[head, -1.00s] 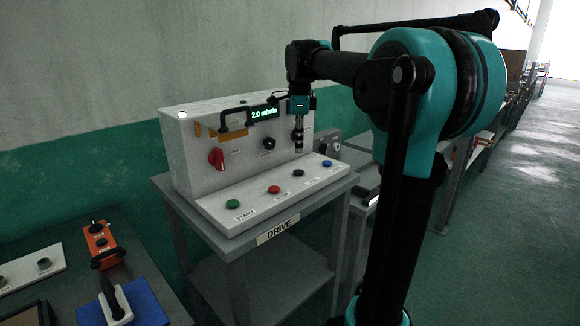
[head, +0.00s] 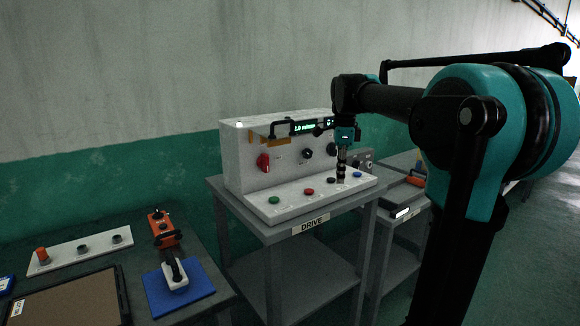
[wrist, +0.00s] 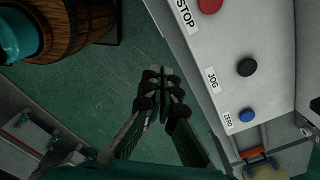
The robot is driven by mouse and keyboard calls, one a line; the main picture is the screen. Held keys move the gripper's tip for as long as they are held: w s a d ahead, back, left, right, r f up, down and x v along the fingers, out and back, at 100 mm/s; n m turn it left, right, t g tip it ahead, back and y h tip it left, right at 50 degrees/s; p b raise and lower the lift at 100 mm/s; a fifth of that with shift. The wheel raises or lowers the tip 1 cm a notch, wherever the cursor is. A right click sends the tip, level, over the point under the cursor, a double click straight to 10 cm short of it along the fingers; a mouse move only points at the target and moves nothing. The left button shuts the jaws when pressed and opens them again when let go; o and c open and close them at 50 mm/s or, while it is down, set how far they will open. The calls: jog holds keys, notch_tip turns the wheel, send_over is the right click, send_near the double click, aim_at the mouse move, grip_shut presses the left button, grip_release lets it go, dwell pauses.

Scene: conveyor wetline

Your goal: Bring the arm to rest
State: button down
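My gripper (head: 341,178) points down at the end of my raised, bent arm. In the head view it overlaps the right part of the white DRIVE console (head: 240,170), beside the black button (head: 332,181). In the wrist view the fingertips (wrist: 161,72) meet with nothing seen between them. There the gripper is beyond the console's label edge, over green floor, apart from the black JOG button (wrist: 247,67) and the blue ZERO button (wrist: 246,115). The console's display (head: 314,126) is lit green and seems to read 1.0 m/min.
A red knob (head: 263,162) and a green button (head: 274,200) are on the console. At left a table holds an orange device (head: 160,222), a blue pad (head: 196,292) and a dark tray (head: 122,292). A wooden barrel (wrist: 75,25) stands on the floor in the wrist view.

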jog(key=s+d+f+n+t, duration=0.2)
jog(key=s+f+n, duration=0.7)
jog(key=f, duration=0.6)
jog(key=s+d+f+n+t, duration=0.1)
jog(key=s+f+n+t, duration=0.1)
jog(key=s+f+n, duration=0.8)
notch_tip(320, 180, down, 5)
jog(key=s, duration=0.2)
jog(key=shift+s+d, duration=0.35)
jog(key=shift+d, duration=0.05)
